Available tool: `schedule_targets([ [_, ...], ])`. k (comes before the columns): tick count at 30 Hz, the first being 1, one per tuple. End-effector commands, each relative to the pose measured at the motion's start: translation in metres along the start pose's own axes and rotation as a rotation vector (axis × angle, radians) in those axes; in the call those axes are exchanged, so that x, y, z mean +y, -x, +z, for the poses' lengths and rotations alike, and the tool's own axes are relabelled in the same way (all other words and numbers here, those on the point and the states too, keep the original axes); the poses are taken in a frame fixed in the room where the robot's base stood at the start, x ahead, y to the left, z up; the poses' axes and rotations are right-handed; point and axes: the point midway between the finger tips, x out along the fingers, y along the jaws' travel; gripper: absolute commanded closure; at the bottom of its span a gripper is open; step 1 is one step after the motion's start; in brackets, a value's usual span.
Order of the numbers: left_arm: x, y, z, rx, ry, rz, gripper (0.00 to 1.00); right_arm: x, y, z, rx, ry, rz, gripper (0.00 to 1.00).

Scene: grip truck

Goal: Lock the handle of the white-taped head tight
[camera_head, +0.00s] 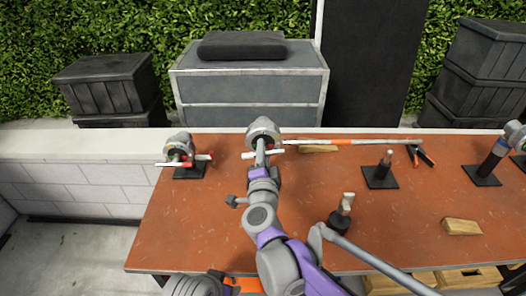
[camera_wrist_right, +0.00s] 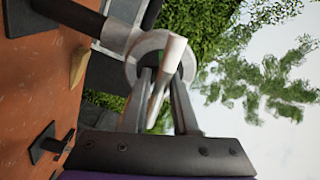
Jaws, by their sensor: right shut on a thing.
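A grey round grip head (camera_head: 263,131) stands at the back middle of the orange-brown table (camera_head: 310,215). The lower part of the head is hidden by my arm. My left gripper is not in view.
Another head with a red and white handle (camera_head: 180,150) stands to the left on a black base. A long rod (camera_head: 350,142) lies along the back edge. Black stands (camera_head: 380,178) and a wooden wedge (camera_head: 462,227) are to the right. The left front of the table is clear.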

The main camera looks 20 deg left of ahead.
Motion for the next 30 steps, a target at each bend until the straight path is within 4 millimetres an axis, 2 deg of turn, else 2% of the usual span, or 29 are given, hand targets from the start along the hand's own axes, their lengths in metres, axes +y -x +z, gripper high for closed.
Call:
schedule_targets([
  [2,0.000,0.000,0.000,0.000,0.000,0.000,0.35,0.000,0.000,0.000,-0.001,0.000,0.000,1.00],
  [3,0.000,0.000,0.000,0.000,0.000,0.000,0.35,0.000,0.000,0.000,-0.001,0.000,0.000,0.67],
  [7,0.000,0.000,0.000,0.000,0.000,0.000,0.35,0.000,0.000,0.000,-0.001,0.001,0.000,0.44],
  [16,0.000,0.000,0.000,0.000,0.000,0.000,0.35,0.000,0.001,0.000,0.000,0.001,0.000,0.43],
  [19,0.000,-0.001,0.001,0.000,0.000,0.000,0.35,0.000,0.008,0.000,-0.001,0.002,0.000,0.43],
  [23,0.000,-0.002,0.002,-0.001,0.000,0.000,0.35,0.000,0.029,0.000,-0.001,0.001,-0.001,0.43],
  [30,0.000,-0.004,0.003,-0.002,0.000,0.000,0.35,0.000,0.078,0.001,-0.003,0.000,-0.001,0.43],
])
